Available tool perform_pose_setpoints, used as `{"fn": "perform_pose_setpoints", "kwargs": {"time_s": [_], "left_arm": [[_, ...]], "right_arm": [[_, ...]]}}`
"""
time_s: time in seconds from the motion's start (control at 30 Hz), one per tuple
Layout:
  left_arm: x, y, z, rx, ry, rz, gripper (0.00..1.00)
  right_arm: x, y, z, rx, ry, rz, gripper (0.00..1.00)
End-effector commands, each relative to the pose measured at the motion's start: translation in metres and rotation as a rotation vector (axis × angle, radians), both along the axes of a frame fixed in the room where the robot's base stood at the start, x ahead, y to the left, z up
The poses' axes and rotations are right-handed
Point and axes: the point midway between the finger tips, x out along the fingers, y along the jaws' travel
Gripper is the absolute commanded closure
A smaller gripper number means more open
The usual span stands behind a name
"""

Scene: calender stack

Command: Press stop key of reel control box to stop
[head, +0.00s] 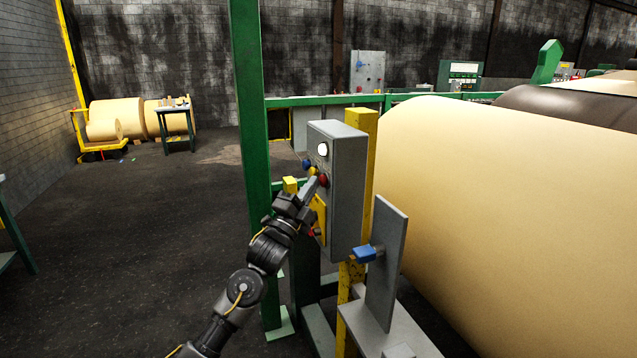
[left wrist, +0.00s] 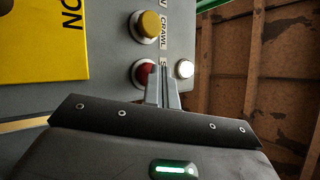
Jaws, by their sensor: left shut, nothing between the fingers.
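The grey reel control box (head: 348,190) stands on a yellow post, its button face towards the left. On its face are a lit white lamp (head: 323,149), a blue button (head: 306,163) and a red button (head: 323,181). My left gripper (head: 311,186) is shut and empty, with its tips at the red button. In the left wrist view the closed fingertips (left wrist: 163,76) overlap the right side of the red button (left wrist: 142,72). Its label is mostly hidden. I cannot tell if they touch. A yellow button (left wrist: 147,25) labelled CRAWL is beside it; the white lamp (left wrist: 184,69) is lit.
A large paper roll (head: 500,210) fills the right side. A green post (head: 250,130) stands left of the box. A yellow panel (left wrist: 40,40) is on the box. The floor at left is open.

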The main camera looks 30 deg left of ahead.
Motion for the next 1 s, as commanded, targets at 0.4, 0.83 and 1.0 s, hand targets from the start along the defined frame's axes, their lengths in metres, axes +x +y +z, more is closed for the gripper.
{"fn": "perform_pose_setpoints", "kwargs": {"time_s": [0.4,0.83,1.0], "left_arm": [[0.001,-0.001,0.0,0.001,0.0,-0.001,1.0],[-0.014,0.01,0.0,0.001,0.0,0.001,1.0],[-0.015,0.01,0.0,0.0,0.0,0.0,1.0]], "right_arm": [[0.0,0.001,0.0,0.001,0.0,0.0,0.64],[0.0,0.001,0.002,0.001,0.0,0.0,0.64],[0.0,0.0,0.002,0.001,0.0,0.0,0.64]]}}
